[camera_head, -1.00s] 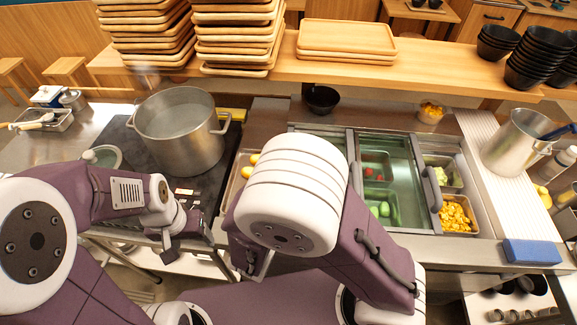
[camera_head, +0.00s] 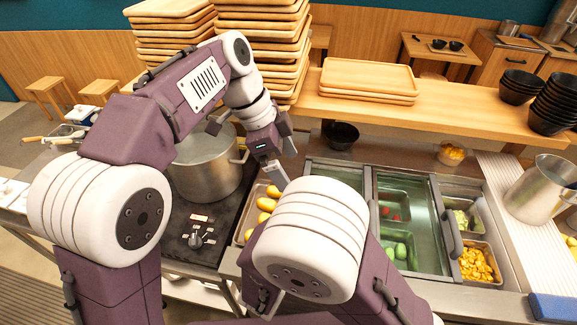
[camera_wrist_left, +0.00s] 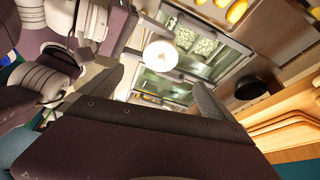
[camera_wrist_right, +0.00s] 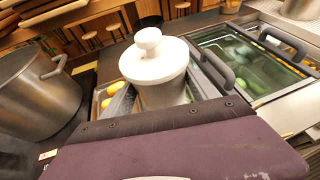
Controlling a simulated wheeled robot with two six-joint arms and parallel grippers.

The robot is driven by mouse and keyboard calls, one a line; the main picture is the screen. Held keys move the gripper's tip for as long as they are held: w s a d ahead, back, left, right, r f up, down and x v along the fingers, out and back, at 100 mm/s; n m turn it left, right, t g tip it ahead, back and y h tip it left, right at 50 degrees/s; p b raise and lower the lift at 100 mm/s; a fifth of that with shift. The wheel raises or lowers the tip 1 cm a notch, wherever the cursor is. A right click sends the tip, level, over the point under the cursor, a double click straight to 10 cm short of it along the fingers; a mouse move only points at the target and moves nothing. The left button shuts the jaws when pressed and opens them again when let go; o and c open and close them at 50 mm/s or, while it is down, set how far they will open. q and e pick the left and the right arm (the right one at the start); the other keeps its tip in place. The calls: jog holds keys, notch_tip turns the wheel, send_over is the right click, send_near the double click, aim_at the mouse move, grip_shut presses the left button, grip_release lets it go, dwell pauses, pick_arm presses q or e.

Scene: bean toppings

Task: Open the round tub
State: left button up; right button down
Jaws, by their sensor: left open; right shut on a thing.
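The round tub (camera_wrist_right: 163,92) is a metal cylinder with a white lid (camera_wrist_right: 153,62) and a round knob. In the right wrist view it stands between the fingers of my right gripper (camera_wrist_right: 163,95), which is shut on its body. The lid is on. My left gripper (camera_head: 283,160) is open and empty, above the counter near the pot. In the left wrist view the white lid (camera_wrist_left: 160,54) shows beyond and between the open fingers (camera_wrist_left: 165,88), apart from them. In the head view my right arm hides the tub.
A large pot (camera_head: 205,165) stands on the stove at left. Counter wells with glass covers (camera_head: 405,215) hold toppings. Yellow pieces lie in a tray (camera_head: 249,232) close by. Stacked wooden trays (camera_head: 265,45) fill the shelf behind. A black bowl (camera_head: 341,136) sits at the back.

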pick_arm(q)
jog(key=x, duration=1.2)
pick_arm(e)
jog(key=shift+a, duration=0.1)
pick_arm(q)
jog(key=c, duration=1.6)
jog(key=shift+o, duration=0.2)
jog(key=shift+w+r, duration=0.1)
jog(key=shift+r, duration=0.15)
jog(key=shift+a+r, duration=0.1)
jog(key=shift+r, duration=0.75)
